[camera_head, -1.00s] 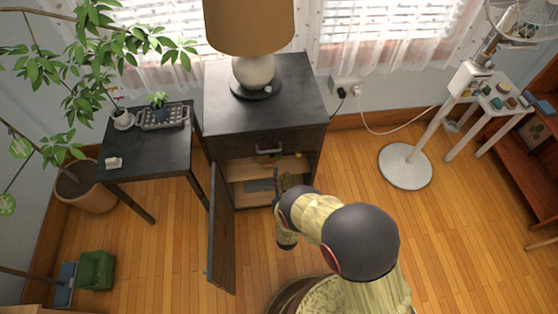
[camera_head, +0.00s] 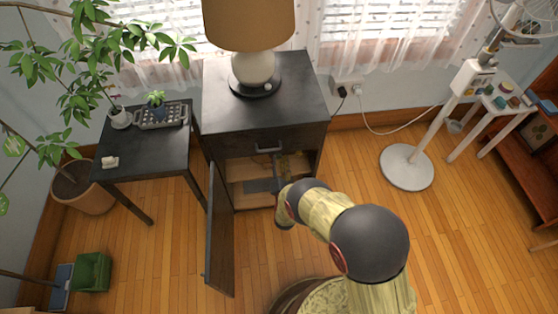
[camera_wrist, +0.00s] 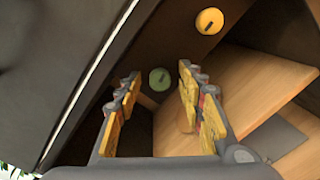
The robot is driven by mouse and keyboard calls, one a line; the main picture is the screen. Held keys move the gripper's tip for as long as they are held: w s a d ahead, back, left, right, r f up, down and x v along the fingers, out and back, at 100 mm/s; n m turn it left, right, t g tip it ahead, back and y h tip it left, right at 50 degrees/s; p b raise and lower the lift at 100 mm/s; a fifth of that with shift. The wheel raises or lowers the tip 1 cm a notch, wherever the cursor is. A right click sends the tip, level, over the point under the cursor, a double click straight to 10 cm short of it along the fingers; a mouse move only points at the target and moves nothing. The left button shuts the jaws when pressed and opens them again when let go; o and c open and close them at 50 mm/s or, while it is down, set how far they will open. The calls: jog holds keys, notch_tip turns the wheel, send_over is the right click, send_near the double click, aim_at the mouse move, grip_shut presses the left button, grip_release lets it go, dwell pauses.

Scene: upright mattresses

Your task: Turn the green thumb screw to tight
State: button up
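The green thumb screw (camera_wrist: 160,79) is a round green knob with a dark slot. It shows in the wrist view, inside the open cabinet (camera_head: 265,110), on a dark surface. My gripper (camera_wrist: 158,90) is open, with a yellow-padded finger on each side of the green screw in the picture. I see no contact, and the screw appears to lie beyond the fingertips. A yellow thumb screw (camera_wrist: 209,21) with a dark slot is above and to the right of it. In the head view my arm hides most of the gripper and I cannot make out the green screw.
The open cabinet door (camera_head: 220,235) stands left of my arm. A wooden shelf (camera_wrist: 235,80) lies to the right inside the cabinet, with a grey flat piece (camera_wrist: 278,137) near it. A lamp (camera_head: 254,70) stands on top.

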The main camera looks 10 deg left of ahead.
jog(key=shift+c, duration=0.6)
grip_shut()
